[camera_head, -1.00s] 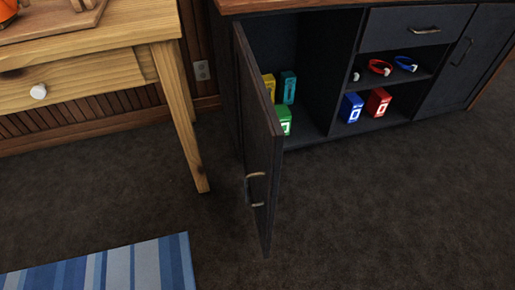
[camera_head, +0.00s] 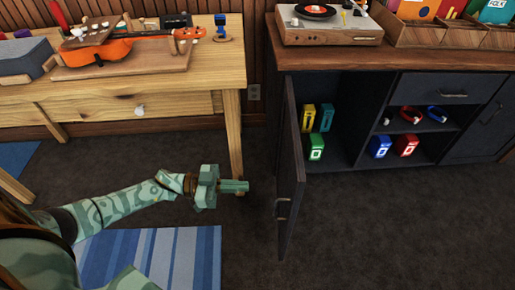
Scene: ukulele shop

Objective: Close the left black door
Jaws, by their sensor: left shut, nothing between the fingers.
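The left black door (camera_head: 290,172) of the dark cabinet stands wide open, swung out toward me. Its metal handle (camera_head: 282,209) is on the side facing left. My left gripper (camera_head: 246,187) is shut and empty, in the air to the left of the door, apart from it, with its fingers pointing right. My right gripper is not in view. Inside the open cabinet (camera_head: 350,130), yellow, teal and green boxes stand on the left; blue and red boxes stand in the middle compartment.
A wooden workbench (camera_head: 190,62) with an orange ukulele (camera_head: 100,50) stands behind my left arm. A record player (camera_head: 328,24) sits on the cabinet top. A blue striped rug (camera_head: 150,255) lies at the lower left. The dark floor right of the door is clear.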

